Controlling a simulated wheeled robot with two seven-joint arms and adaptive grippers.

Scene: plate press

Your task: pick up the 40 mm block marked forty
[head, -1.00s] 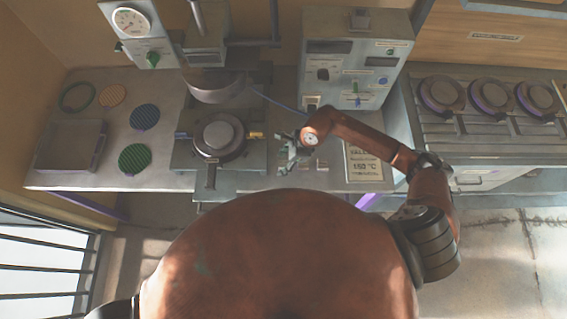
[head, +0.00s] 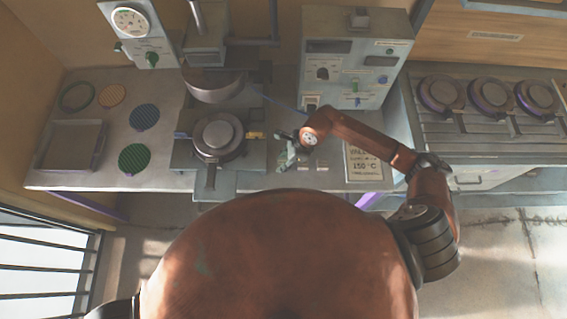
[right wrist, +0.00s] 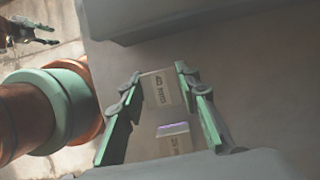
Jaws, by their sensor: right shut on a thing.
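My right gripper (head: 284,158) is over the bench in front of the control box in the head view. In the right wrist view its two green fingers (right wrist: 158,72) are closed around a pale block marked 40 mm (right wrist: 157,92), one finger on each side. The block appears to be at bench level; I cannot tell if it is clear of the surface. Another block with a purple edge (right wrist: 175,143) and a partly readable label lies nearby. My left gripper (right wrist: 42,34) shows small at the top left of the wrist view, fingers apart and empty.
The press lower plate (head: 218,136) stands left of the right gripper. The control box (head: 352,62) is behind it, and a sign reading 150 °C (head: 364,164) is to its right. Round discs (head: 134,158) and a grey tray (head: 72,142) are farther left.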

